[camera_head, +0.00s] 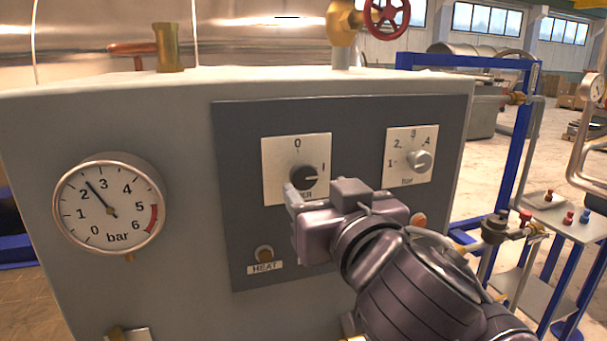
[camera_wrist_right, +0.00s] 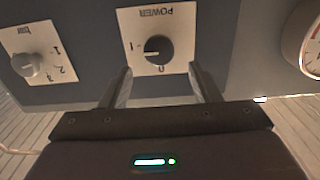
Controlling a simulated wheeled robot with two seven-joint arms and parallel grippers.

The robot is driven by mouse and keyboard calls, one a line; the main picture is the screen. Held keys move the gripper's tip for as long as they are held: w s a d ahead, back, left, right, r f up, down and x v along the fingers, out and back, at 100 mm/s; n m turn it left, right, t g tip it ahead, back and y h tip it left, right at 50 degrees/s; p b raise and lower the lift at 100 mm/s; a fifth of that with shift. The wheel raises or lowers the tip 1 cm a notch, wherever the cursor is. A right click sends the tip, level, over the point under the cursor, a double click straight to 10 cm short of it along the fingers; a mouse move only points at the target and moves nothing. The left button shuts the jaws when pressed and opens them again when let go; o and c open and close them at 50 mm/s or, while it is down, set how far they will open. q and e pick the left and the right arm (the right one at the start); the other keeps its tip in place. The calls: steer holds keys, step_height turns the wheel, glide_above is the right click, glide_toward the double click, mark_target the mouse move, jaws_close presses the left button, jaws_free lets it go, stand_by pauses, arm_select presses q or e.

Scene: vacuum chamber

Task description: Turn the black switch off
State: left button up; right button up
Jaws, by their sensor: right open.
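The black switch (camera_head: 304,177) is a round knob on a white plate marked 0 at the top and I at the right. In the right wrist view the switch (camera_wrist_right: 156,48) appears upside down with the word POWER, and its pale pointer line points to the I side. My right gripper (camera_head: 312,191) is in front of the plate, just below the switch. In the wrist view its two fingers (camera_wrist_right: 160,70) are spread, one to each side of the knob and apart from it, with nothing between them. My left gripper is out of view.
A grey bar selector knob (camera_head: 420,161) is on the right of the dark panel (camera_head: 360,120). A HEAT lamp (camera_head: 264,254) and an orange button (camera_head: 418,220) are lower down. A pressure gauge (camera_head: 108,208) is at left. A red valve wheel (camera_head: 387,15) is above.

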mark_target(305, 176)
steer(key=x, duration=0.7)
steer(key=shift+w, duration=0.2)
steer(key=c, duration=0.9)
